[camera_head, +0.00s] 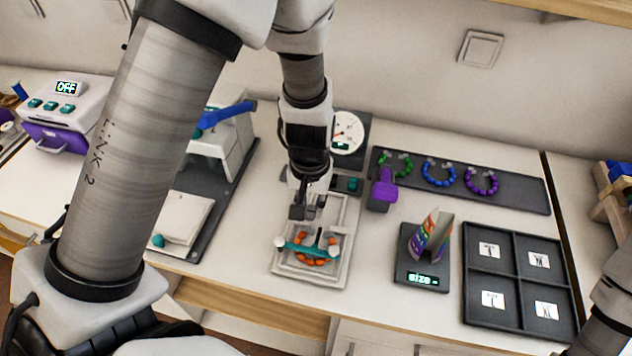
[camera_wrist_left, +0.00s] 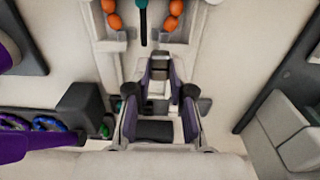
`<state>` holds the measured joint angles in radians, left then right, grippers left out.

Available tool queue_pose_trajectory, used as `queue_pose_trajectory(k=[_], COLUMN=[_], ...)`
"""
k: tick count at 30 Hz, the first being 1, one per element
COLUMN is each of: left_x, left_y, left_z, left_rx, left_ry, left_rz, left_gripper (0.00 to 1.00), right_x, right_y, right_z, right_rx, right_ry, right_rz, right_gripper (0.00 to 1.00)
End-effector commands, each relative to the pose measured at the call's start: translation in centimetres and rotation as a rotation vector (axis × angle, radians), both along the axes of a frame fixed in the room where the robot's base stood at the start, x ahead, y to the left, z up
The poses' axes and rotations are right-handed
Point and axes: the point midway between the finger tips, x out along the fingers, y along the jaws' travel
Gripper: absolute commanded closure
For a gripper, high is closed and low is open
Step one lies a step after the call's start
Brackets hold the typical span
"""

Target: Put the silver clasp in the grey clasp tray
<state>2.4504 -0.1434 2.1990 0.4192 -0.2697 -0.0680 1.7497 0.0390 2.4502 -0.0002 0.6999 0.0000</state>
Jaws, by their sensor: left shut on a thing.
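My left gripper (camera_head: 307,208) is over the back part of a pale grey bead board (camera_head: 281,268). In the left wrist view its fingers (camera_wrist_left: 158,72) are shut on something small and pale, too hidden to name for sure. I cannot make out the silver clasp anywhere else. A ring of orange beads (camera_wrist_left: 171,22) lies in the board, with a teal bar (camera_head: 300,247) across it. A dark grey tray (camera_head: 511,288) with four compartments, each holding a white picture card, lies at the right. I cannot tell whether it is the clasp tray. My right gripper is out of view.
A dark rack (camera_head: 520,194) with green, blue and purple bead rings lies at the back. A small stand reading "size" (camera_head: 423,275) sits between board and tray. A dial gauge (camera_head: 348,133) is behind my gripper. A white machine (camera_head: 70,112) reading "OFF" stands far left.

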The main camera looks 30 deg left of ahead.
Motion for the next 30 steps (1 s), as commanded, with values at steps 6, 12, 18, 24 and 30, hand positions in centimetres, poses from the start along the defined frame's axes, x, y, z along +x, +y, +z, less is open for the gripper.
queue_pose_trajectory(k=[6,12,18,24,30], left_x=[1.3,4.4,8.6,11.1,11.1], left_y=[0.6,4.2,9.1,12.0,12.1], left_z=[0.3,-0.1,-0.7,-1.4,-4.3], left_rx=[-0.003,-0.005,-0.001,0.001,0.002], left_ry=[0.001,-0.001,-0.002,0.000,0.004], left_rz=[-0.010,-0.005,-0.002,-0.008,-0.009], left_gripper=[1.00,1.00,1.00,1.00,1.00], right_x=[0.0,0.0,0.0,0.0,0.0], right_y=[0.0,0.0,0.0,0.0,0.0], right_z=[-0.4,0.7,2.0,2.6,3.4], right_rx=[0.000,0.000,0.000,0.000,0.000], right_ry=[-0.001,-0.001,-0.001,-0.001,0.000], right_rz=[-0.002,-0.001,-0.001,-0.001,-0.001], right_gripper=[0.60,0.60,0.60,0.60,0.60])
